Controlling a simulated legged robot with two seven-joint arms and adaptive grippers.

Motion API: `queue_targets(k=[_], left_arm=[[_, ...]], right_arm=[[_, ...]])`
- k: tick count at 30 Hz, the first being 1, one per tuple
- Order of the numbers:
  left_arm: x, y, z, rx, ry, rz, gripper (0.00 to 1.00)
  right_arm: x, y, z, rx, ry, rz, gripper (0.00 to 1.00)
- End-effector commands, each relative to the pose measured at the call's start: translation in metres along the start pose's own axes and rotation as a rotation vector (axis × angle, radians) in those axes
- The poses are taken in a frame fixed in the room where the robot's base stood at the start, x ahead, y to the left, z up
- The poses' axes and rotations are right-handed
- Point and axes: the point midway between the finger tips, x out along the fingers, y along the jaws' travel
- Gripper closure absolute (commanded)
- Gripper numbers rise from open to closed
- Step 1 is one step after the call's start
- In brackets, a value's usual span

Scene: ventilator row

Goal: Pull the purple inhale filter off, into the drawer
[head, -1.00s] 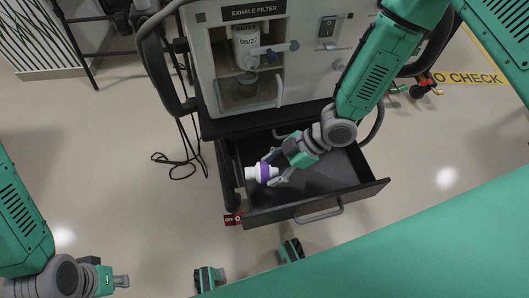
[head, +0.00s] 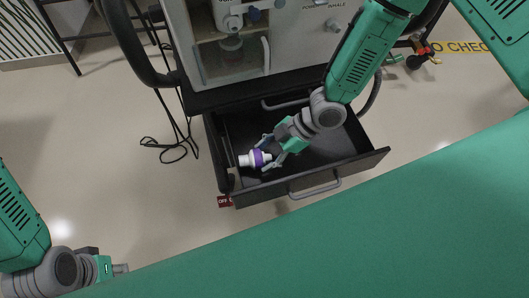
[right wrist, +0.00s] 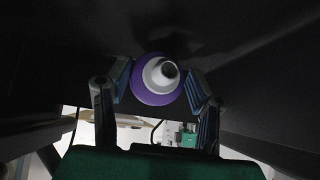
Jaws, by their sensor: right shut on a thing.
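The purple and white inhale filter (head: 256,159) is in my right gripper (head: 272,154), at the left side of the open drawer (head: 330,155). The right wrist view shows the filter (right wrist: 156,80) between both fingers of my right gripper (right wrist: 160,85), its white port facing the camera. Dark walls surround it there. I cannot tell whether the filter touches the drawer floor. My left gripper (head: 121,268) is at the lower left, far from the drawer, seen from the side, so its finger gap does not show.
The ventilator cart (head: 240,65) stands behind the drawer, with a clear-doored compartment above it. A black cable (head: 172,150) lies on the floor to the left. Open floor lies left of the cart.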

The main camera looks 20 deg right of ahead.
Motion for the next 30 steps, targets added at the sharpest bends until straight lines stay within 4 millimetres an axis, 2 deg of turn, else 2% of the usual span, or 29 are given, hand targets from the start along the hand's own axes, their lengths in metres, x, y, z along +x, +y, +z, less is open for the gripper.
queue_targets(k=[3, 11, 12, 14, 25, 30], left_arm=[[0.006, 0.0, 0.0, 0.0, 0.0, 0.0, 0.81], [0.005, 0.0, 0.0, 0.0, 0.0, 0.0, 0.81], [0.005, 0.0, 0.0, 0.0, 0.0, 0.0, 0.81], [0.005, 0.0, 0.0, 0.0, 0.0, 0.0, 0.81], [0.004, 0.0, 0.002, 0.0, 0.003, 0.0, 0.81], [0.004, 0.0, 0.002, 0.0, 0.003, 0.0, 0.81]], right_arm=[[0.005, 0.0, 0.004, 0.0, 0.0, 0.001, 1.0], [0.005, 0.0, 0.004, 0.0, -0.001, 0.0, 1.0], [0.005, 0.0, 0.004, 0.0, -0.001, 0.0, 0.49], [0.005, 0.0, 0.004, 0.0, 0.0, 0.0, 0.28], [0.002, 0.001, 0.005, 0.0, -0.001, 0.001, 0.28], [-0.021, 0.002, 0.005, 0.0, -0.001, 0.004, 0.28]])
